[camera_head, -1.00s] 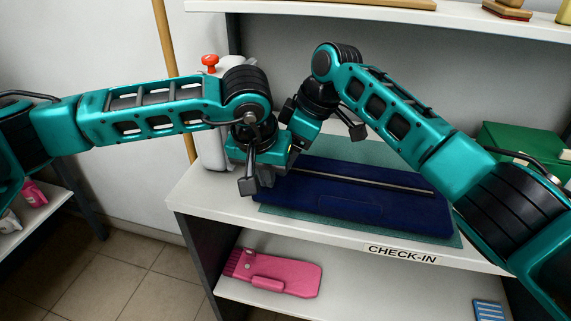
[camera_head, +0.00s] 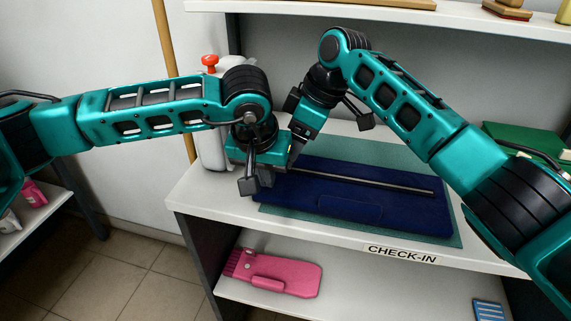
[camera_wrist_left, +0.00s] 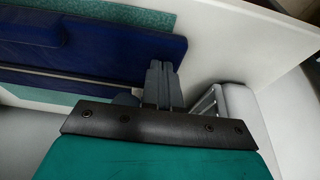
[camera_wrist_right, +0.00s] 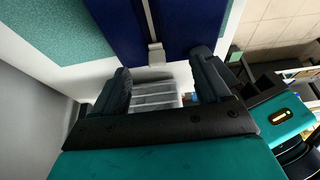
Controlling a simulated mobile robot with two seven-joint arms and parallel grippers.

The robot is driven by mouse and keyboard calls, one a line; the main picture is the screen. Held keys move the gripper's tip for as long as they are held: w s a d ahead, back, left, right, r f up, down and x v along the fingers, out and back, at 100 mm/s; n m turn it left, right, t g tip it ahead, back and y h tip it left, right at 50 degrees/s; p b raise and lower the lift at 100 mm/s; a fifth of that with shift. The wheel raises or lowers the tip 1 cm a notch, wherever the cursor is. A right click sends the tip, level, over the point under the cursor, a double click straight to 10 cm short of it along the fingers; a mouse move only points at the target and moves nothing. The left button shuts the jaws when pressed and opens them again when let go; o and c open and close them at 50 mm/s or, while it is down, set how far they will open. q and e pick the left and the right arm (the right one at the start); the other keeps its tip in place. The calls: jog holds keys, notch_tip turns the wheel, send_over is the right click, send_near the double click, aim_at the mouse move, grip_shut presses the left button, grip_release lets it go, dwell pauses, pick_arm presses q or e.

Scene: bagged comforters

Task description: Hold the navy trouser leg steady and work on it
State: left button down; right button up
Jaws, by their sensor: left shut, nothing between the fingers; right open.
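The navy trouser leg (camera_head: 350,195) lies flat on a teal mat (camera_head: 455,225) on the shelf. A thin grey strip (camera_head: 370,182) runs along it. My left gripper (camera_head: 262,182) is at the leg's left end, shut with nothing in it. In the left wrist view its closed fingers (camera_wrist_left: 160,78) are beside the navy cloth (camera_wrist_left: 110,45). My right gripper (camera_head: 295,158) is just behind the left one, partly hidden by it. In the right wrist view it is open (camera_wrist_right: 163,75), with a small silver piece (camera_wrist_right: 156,54) at the strip's end between its fingertips.
A white bottle with a red top (camera_head: 210,62) stands behind my left gripper. A green box (camera_head: 520,145) is at the right. A pink item (camera_head: 275,273) lies on the lower shelf. The shelf's front edge carries a CHECK-IN label (camera_head: 402,253).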

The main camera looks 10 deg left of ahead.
pick_arm(q)
jog(key=shift+s+a+f, duration=0.15)
jog(key=shift+s+f, duration=0.05)
jog(key=shift+f, duration=0.3)
pick_arm(e)
jog(key=shift+v, duration=1.8)
pick_arm(q)
jog(key=shift+r, duration=0.1)
jog(key=shift+w+r+p, duration=0.2)
jog(key=shift+r+p, duration=0.4)
jog(key=shift+r, duration=0.35)
jog(key=shift+r+p, duration=1.2)
jog(key=shift+r, duration=1.45)
pick_arm(e)
notch_tip(320, 180, up, 3)
jog(key=shift+w+r, duration=0.15)
pick_arm(q)
jog(key=shift+r, duration=0.1)
